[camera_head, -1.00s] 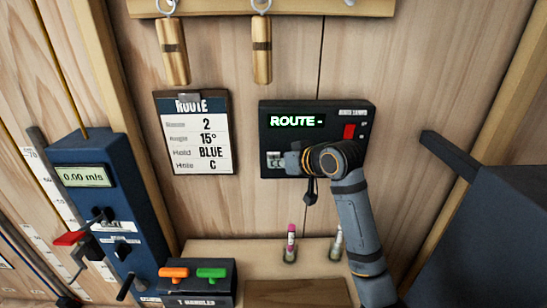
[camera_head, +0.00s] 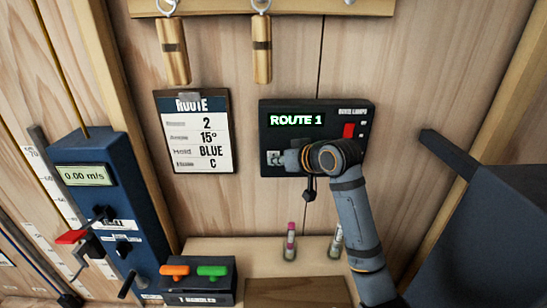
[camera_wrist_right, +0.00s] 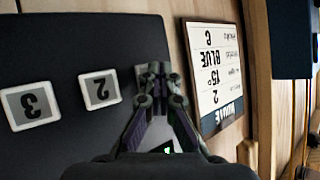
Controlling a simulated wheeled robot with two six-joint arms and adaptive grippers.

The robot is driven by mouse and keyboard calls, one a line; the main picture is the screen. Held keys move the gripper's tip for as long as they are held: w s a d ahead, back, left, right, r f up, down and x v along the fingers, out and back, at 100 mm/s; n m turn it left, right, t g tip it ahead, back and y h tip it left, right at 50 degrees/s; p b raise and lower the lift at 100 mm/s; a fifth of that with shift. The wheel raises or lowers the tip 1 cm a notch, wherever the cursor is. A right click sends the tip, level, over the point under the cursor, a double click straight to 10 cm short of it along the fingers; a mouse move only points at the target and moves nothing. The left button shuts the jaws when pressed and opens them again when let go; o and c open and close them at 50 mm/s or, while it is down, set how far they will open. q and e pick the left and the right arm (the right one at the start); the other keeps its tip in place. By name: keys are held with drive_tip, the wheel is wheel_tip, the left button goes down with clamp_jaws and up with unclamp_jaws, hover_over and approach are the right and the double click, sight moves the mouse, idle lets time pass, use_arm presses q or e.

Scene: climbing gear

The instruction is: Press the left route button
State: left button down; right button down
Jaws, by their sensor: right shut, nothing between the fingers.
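The dark route panel (camera_head: 335,108) is on the wooden wall. Its display (camera_head: 297,120) reads "ROUTE 1". My right gripper (camera_head: 283,159) is shut and empty, with its tips at the panel's lower left. The left route button (camera_head: 273,157) shows as a small pale patch beside the tips, mostly covered. In the wrist view, which is upside down, the shut fingertips (camera_wrist_right: 155,72) cover most of that button. The button marked 2 (camera_wrist_right: 100,90) and the button marked 3 (camera_wrist_right: 30,103) are clear of the fingers. Whether the tips touch is hidden. My left gripper is not in view.
A route card (camera_head: 203,162) hangs left of the panel. A blue device (camera_head: 100,175) with levers stands farther left. A box with an orange and a green handle (camera_head: 198,290) and two small tubes are below on a ledge. Two wooden blocks hang above.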

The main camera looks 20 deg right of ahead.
drive_tip(key=shift+s, duration=0.1)
drive_tip(key=shift+s+a, duration=0.2)
drive_tip(key=shift+s, duration=0.5)
drive_tip(key=s, duration=0.2)
drive_tip(key=s+a+p, duration=0.1)
drive_tip(key=s, duration=0.1)
drive_tip(key=shift+s+a, duration=0.2)
drive_tip(key=shift+s, duration=0.15)
drive_tip(key=shift+f, duration=0.1)
idle(0.5)
